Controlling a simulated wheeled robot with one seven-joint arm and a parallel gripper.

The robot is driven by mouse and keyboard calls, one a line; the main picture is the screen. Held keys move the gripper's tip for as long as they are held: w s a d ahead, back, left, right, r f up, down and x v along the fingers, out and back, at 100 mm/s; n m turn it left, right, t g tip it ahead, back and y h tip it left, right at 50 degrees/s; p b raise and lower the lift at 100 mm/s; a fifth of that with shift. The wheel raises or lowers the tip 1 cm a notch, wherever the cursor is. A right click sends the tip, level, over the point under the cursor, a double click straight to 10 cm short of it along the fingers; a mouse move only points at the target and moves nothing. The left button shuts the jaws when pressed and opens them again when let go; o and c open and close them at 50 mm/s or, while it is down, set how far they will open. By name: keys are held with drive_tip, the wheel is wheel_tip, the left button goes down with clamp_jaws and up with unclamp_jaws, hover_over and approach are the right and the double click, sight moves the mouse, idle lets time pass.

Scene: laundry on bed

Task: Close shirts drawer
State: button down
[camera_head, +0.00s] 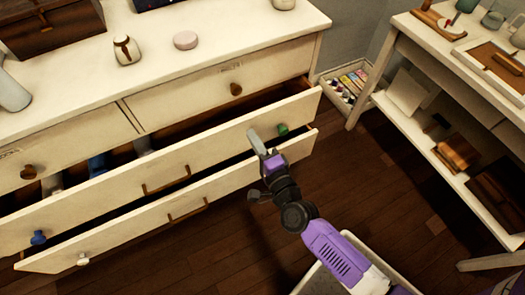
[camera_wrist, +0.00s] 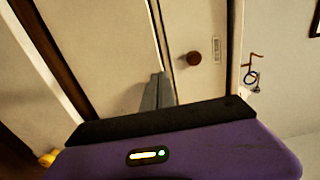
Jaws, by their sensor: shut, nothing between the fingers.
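A white dresser (camera_head: 200,60) fills the left of the head view. Its wide middle drawer (camera_head: 215,150) is pulled out, with blue and pale items (camera_head: 97,165) inside. The lower drawer (camera_head: 235,187) is also pulled out. I cannot tell which one is the shirts drawer. My gripper (camera_head: 257,142) is shut and empty at the right part of the middle drawer's front, left of its green knob (camera_head: 282,130). Contact is unclear. In the wrist view the grey fingers (camera_wrist: 157,90) are together, and a drawer front with a brown knob (camera_wrist: 193,57) lies beyond them.
A white side table (camera_head: 410,60) with a lower shelf stands at the right. A box of small colourful items (camera_head: 347,88) sits on the floor between it and the dresser. A jar (camera_head: 127,50) and a wooden box (camera_head: 50,25) stand on the dresser. The wooden floor (camera_head: 350,170) is mostly clear.

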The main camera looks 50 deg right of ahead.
sight(243, 123)
drive_tip(key=shift+x, duration=1.75)
drive_tip(key=shift+x, duration=2.25)
drive_tip(key=shift+f, duration=0.1)
